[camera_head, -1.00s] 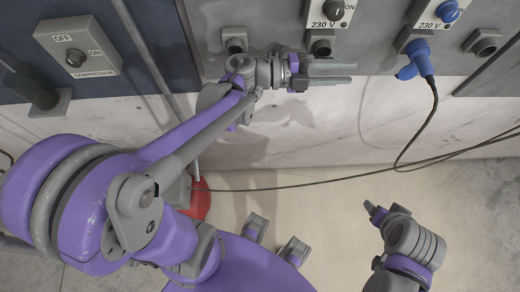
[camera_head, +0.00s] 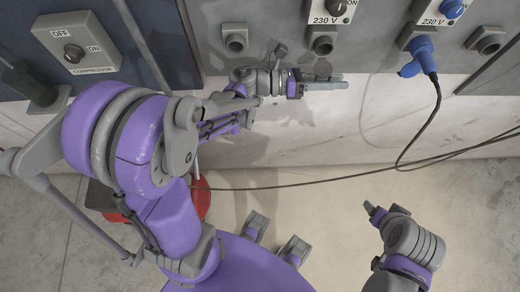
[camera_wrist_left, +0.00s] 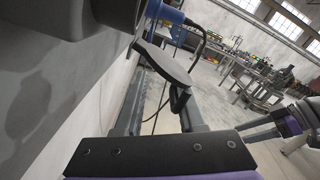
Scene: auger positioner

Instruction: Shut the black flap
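The flap shows in the left wrist view as a dark oval plate (camera_wrist_left: 166,62), hanging open beneath a grey socket housing (camera_wrist_left: 65,15). In the head view the flap (camera_head: 322,68) is small, just below the middle socket (camera_head: 322,42) under the left 230 V switch. My left gripper (camera_head: 338,82) is just below this socket, pointing right along the wall. Its two fingers show apart in the wrist view (camera_wrist_left: 163,105), with the flap in front of their far ends. I cannot tell whether they touch it. My right gripper (camera_head: 374,210) is low on the right, away from the wall.
A blue plug (camera_head: 418,58) with a black cable sits in the socket to the right. Further sockets stand at the left (camera_head: 235,38) and far right (camera_head: 487,40). A compressor switch box (camera_head: 76,45) is at upper left. A red round object (camera_head: 197,200) is on the floor.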

